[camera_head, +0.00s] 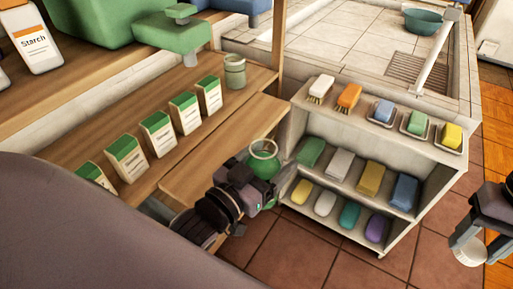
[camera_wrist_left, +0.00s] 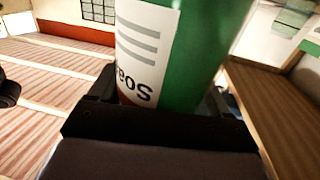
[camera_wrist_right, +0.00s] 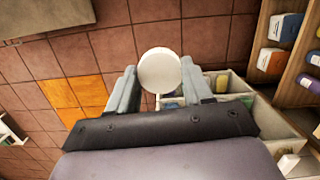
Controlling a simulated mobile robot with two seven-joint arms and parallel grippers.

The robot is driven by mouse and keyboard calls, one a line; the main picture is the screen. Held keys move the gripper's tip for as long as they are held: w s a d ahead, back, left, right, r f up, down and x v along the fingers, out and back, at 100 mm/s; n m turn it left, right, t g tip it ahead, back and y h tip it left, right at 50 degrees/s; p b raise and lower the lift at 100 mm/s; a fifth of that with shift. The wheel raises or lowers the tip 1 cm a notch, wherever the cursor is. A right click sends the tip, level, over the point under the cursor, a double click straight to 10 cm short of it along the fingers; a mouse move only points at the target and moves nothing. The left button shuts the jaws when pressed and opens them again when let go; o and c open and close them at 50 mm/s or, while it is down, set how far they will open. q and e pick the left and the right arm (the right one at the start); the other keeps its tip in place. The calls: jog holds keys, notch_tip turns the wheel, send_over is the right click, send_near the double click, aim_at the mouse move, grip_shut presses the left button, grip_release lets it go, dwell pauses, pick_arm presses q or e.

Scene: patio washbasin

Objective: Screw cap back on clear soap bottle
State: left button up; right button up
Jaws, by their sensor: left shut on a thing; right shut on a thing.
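The soap bottle (camera_head: 264,160) is clear with green contents and has an open round top with no cap on it. My left gripper (camera_head: 268,182) is shut on it beside the shelf unit. In the left wrist view the bottle (camera_wrist_left: 175,45) fills the space between the fingers, its white label reading "Soap" upside down. The white round cap (camera_head: 466,250) is at the far right of the head view, held below my right gripper (camera_head: 478,228). In the right wrist view the cap (camera_wrist_right: 160,72) sits between the two fingers. Cap and bottle are far apart.
A shelf unit (camera_head: 345,222) with several soap bars and brushes stands between the grippers. A wooden bench (camera_head: 228,130) bears several green-topped boxes (camera_head: 158,134) and a jar (camera_head: 235,72). Tiled floor (camera_head: 445,225) is clear at the right.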

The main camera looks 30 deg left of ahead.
pick_arm(q)
jog(key=s+d+m+g+h, duration=0.1)
jog(key=d+m+g+h, duration=0.2)
jog(key=d, duration=0.8)
jog(key=m+h, duration=0.2)
jog(key=h, duration=0.2)
jog(key=shift+s+r+m+g+h, duration=0.2)
jog(key=shift+r+m+g+h, duration=0.1)
jog(key=shift+r+g+h, duration=0.1)
jog(key=shift+f, duration=0.1)
pick_arm(e)
jog(key=s+a+r+m, duration=0.1)
jog(key=a+r+m, duration=0.7)
jog(key=a, duration=0.6)
jog(key=s+a+r+m+t+y, duration=0.1)
jog(key=s+a+r+m, duration=0.1)
jog(key=a+r+m, duration=0.7)
jog(key=a, duration=0.4)
jog(key=shift+s+a+t+y, duration=0.15)
jog(key=shift+a+t+y, duration=0.15)
jog(key=shift+a, duration=0.1)
jog(key=shift+f, duration=2)
